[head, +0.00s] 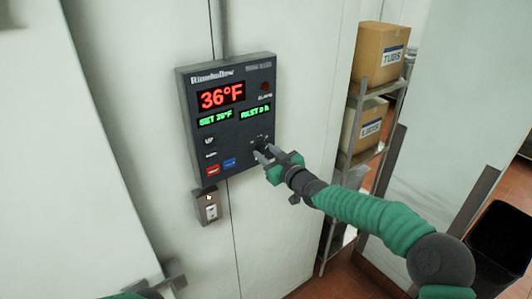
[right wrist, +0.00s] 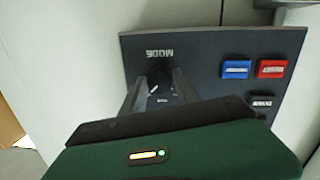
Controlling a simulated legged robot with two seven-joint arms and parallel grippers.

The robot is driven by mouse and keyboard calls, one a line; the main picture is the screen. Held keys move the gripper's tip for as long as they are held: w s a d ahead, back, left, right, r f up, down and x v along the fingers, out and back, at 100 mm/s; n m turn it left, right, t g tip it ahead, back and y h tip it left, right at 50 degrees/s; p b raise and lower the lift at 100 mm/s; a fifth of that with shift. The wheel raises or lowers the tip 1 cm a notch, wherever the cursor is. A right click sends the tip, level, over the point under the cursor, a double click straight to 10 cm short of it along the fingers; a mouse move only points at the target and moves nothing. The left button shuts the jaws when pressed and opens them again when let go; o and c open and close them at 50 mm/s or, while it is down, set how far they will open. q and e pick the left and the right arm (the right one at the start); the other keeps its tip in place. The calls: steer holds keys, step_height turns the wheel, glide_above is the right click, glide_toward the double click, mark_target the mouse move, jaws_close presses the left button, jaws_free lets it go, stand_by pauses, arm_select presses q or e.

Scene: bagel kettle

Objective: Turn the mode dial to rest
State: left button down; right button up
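The mode dial (right wrist: 158,82) is a small dark knob under an upside-down MODE label in the right wrist view, with a short white mark on it. It sits low on the right of the dark control panel (head: 230,130). My right gripper (head: 264,152) is at the panel, with one finger on each side of the dial. The fingers look very near the knob, but contact is not clear. In the head view the gripper partly hides the dial. My left gripper (head: 168,283) is at the bottom left edge, mostly out of frame, away from the panel.
The panel has a red 36°F display (head: 221,95), green readouts below, a red button (head: 213,170) and a blue button (head: 229,162). A small metal wall box (head: 207,207) is below. Shelves with cardboard boxes (head: 380,52) stand to the right.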

steer(key=o, duration=0.4)
steer(key=shift+f, duration=0.15)
steer(key=shift+w, duration=0.1)
steer(key=shift+s+d, duration=0.15)
steer(key=shift+s, duration=0.1)
steer(key=b+v, duration=0.4)
steer(key=v, duration=1.2)
steer(key=shift+s+d+b, duration=0.1)
steer(key=shift+d+b, duration=0.05)
steer(key=shift+b, duration=0.15)
